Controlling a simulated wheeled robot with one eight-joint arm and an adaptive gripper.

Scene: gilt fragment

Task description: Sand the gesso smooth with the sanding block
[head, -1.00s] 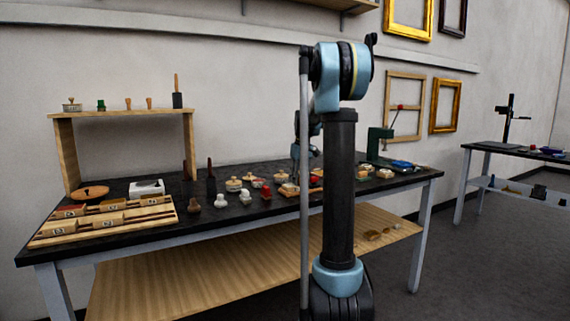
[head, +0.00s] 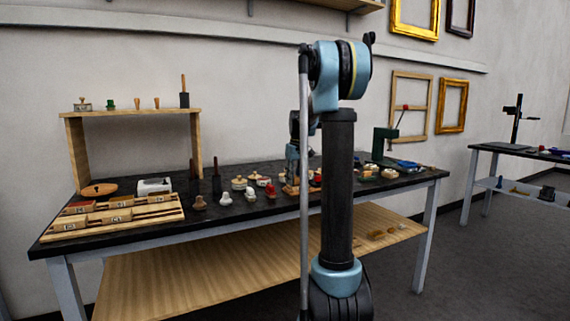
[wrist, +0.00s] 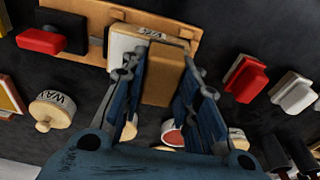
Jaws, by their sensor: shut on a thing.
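In the wrist view my gripper (wrist: 165,62) is shut on a tan block (wrist: 165,78), which looks like the sanding block. Its far end is close to a white-topped piece with dark lettering (wrist: 128,45) at the edge of a wooden board (wrist: 185,30); I cannot tell whether they touch. This piece may be the gesso fragment, but that is unclear. In the head view my gripper (head: 292,180) is low over the middle of the black bench, partly hidden by my arm column and too small to read.
A red-and-black clamp-like piece (wrist: 50,42) lies on the board's left. A round lidded pot (wrist: 52,110) and red (wrist: 245,78) and white (wrist: 293,92) blocks lie nearby. In the head view, a wooden rack (head: 115,208) fills the bench's left end and a green press (head: 384,140) stands right.

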